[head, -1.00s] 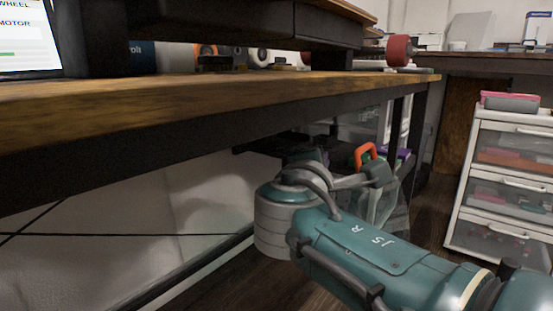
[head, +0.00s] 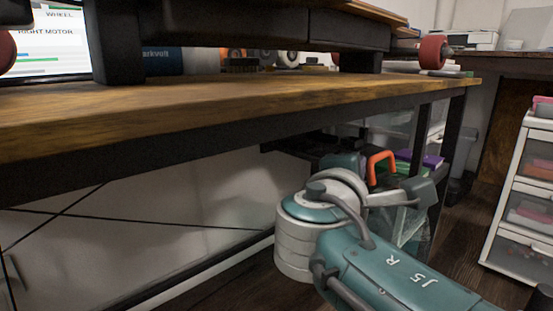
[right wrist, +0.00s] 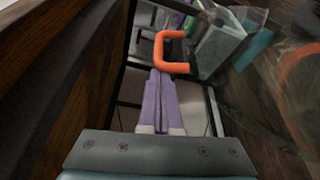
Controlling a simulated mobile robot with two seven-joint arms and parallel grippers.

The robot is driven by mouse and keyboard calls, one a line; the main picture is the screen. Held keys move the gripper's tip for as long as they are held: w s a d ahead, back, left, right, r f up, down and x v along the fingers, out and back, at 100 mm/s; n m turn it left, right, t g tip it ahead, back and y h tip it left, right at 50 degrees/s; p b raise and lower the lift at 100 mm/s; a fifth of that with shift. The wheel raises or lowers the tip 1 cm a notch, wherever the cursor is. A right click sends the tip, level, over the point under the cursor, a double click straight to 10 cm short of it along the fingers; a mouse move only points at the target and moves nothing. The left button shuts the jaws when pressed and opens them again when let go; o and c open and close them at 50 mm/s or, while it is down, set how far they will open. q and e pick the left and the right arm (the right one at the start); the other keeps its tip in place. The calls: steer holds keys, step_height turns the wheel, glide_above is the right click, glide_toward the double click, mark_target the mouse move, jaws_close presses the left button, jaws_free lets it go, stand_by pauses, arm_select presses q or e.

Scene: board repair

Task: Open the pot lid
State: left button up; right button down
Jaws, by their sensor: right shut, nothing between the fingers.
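No pot or lid can be clearly made out. An orange C-shaped handle (head: 381,167) shows under the workbench, beyond my right wrist; what it is attached to is hidden. In the right wrist view, the orange handle (right wrist: 171,52) stands just beyond the tips of my right gripper (right wrist: 161,74). Its pale purple fingers are shut together with nothing between them. Whether the tips touch the handle I cannot tell. In the head view my right arm's wrist hides the fingers. My left gripper is not in view.
The wooden workbench (head: 230,105) runs above my right arm, with a dark frame leg (head: 453,140) beyond it. A white drawer unit (head: 520,205) stands at the right. In the wrist view, a clear object (right wrist: 262,95) lies close on the right and a dark wooden surface on the left.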

steer(key=shift+m, duration=0.6)
steer(key=s+d, duration=0.1)
steer(key=s+r+p, duration=0.1)
steer(key=s+d+p, duration=0.1)
steer(key=shift+s+d+r, duration=0.15)
steer(key=shift+d+r, duration=0.15)
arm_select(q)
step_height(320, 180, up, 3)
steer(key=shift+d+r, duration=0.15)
arm_select(e)
steer(key=shift+s+d, duration=0.25)
steer(key=shift+s, duration=0.1)
